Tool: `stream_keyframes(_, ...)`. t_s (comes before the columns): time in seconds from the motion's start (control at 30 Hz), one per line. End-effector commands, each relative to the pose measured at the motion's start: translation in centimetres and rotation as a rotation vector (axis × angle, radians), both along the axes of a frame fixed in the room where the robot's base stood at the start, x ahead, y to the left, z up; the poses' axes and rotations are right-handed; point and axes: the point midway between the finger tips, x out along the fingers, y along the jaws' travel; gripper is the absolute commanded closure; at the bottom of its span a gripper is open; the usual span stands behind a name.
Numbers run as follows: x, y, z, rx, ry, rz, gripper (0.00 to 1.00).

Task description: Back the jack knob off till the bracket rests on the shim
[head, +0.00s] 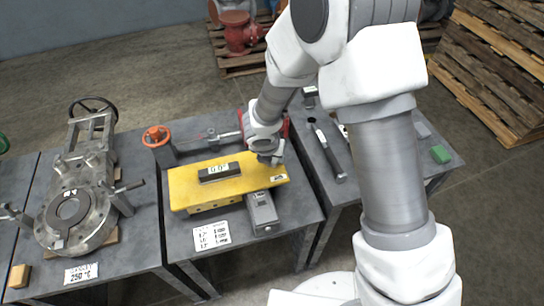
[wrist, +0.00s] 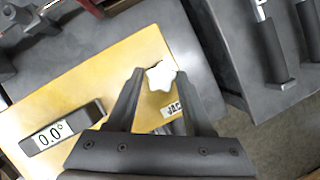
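The white star-shaped jack knob (wrist: 162,76) stands at the bracket's corner beside a partly covered label starting "JAC". My gripper (head: 268,160) is over that corner. Its fingers (wrist: 160,74) straddle the knob closely; I cannot tell whether they touch it. I cannot make out the shim or any gap beneath the bracket.
A grey box (head: 262,212) stands at the bracket's front edge, beside a printed card (head: 212,238). An orange handwheel (head: 157,136) stands behind left. A flanged valve (head: 80,215) fills the left table. Tools (head: 328,155) and a green block (head: 440,154) lie on the right table.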

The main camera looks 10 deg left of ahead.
Motion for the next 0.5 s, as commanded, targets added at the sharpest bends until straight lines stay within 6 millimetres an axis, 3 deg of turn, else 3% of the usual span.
stream_keyframes(0.03,0.03,0.06,0.09,0.001,-0.001,0.0,0.38)
stream_keyframes(0.13,-0.02,0.02,0.02,0.0,0.0,0.0,0.22)
stream_keyframes(0.5,-0.28,-0.03,0.58,0.0,0.002,-0.001,0.22)
